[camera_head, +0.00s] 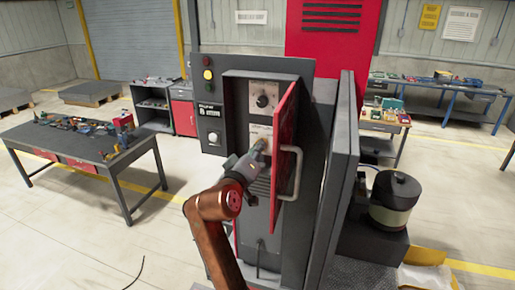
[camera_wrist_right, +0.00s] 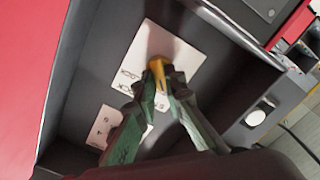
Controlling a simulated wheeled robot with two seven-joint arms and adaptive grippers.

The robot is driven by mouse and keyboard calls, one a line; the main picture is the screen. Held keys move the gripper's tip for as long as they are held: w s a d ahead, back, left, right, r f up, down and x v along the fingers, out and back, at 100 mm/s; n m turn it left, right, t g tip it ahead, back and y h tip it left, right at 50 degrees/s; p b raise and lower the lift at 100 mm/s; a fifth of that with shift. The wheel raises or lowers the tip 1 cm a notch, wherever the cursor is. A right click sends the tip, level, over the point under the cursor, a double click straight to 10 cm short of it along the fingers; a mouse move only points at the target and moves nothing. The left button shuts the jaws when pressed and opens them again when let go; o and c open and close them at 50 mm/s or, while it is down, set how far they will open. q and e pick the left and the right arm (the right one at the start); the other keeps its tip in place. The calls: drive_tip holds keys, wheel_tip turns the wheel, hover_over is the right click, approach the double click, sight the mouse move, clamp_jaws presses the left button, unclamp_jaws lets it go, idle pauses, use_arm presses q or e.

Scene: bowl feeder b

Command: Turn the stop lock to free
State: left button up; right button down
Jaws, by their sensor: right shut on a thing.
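The stop lock is a small yellow knob (camera_wrist_right: 157,66) on a white labelled plate (camera_wrist_right: 185,52) inside the recess of the grey machine cabinet. The word "LOCK" shows on the plate; the knob's exact angle is hard to read. My right gripper (camera_wrist_right: 160,80) is shut on the yellow knob, its green fingers on either side. In the head view my right gripper (camera_head: 259,148) reaches into the recess in front of the plate and hides most of the knob. My left gripper is not in view.
A red door (camera_head: 285,135) with a pale handle (camera_head: 292,180) stands open just right of my right gripper. A black dial (camera_head: 262,101) sits above the lock. A tool-covered table (camera_head: 85,140) stands at left, a bowl feeder (camera_head: 393,200) at right.

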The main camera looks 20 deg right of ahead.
drive_tip(key=shift+a+r, duration=0.1)
drive_tip(key=shift+r, duration=0.05)
drive_tip(key=c, duration=2)
unclamp_jaws()
